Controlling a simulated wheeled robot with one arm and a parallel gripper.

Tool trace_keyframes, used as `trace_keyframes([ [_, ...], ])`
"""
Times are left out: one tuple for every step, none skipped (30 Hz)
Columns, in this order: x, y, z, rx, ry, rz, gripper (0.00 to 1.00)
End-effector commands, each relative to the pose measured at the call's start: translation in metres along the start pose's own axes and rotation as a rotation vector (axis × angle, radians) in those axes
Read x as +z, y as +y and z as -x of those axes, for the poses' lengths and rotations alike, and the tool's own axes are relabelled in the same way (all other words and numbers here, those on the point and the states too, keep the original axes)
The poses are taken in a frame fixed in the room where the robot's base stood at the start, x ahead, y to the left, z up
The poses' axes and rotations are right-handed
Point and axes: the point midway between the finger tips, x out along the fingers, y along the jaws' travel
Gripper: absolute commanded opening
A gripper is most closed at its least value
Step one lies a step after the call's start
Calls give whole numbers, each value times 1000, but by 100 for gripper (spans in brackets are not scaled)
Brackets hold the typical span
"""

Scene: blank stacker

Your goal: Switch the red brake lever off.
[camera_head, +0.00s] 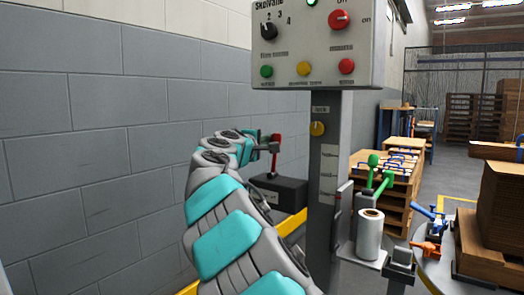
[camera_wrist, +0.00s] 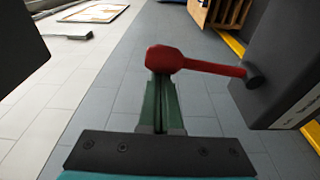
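The red brake lever (camera_head: 276,155) stands up from a dark box (camera_head: 275,190) by the wall, left of the grey post. In the wrist view the lever (camera_wrist: 205,65) runs from a dark housing (camera_wrist: 285,75) on the right to a red knob in the middle. My gripper (camera_head: 268,147) is at the upper part of the lever. In the wrist view the two green fingers of my gripper (camera_wrist: 160,85) lie side by side with only a thin line between them. The knob overlaps their tips; I cannot tell whether they touch it.
A control panel (camera_head: 310,50) with knobs and coloured buttons tops the grey post (camera_head: 322,220). A white roll (camera_head: 370,235) and green levers (camera_head: 378,175) are right of it. A grey block wall (camera_head: 90,130) closes the left side. Another dark shape (camera_wrist: 15,45) stands left in the wrist view.

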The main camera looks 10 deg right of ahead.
Motion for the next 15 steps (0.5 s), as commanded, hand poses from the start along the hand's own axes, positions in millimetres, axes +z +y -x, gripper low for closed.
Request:
trace_keyframes([
  [5,0,0,-1,-4,1,0],
  [8,0,0,-1,-5,2,0],
  [11,0,1,-2,-6,3,0],
  [14,0,2,-2,-7,3,0],
  [16,1,2,-1,-7,3,0],
  [18,2,3,-1,-6,3,0],
  [20,2,4,0,-6,2,0],
  [21,2,4,0,-4,2,0],
  [23,2,5,1,-3,2,0],
  [24,1,5,0,-3,2,0],
  [25,1,5,0,-2,3,0],
  [27,0,5,-1,-3,4,0],
  [28,-1,5,-1,-3,4,0],
  [29,-1,5,-2,-3,4,0],
  [31,-2,5,-2,-4,4,0],
])
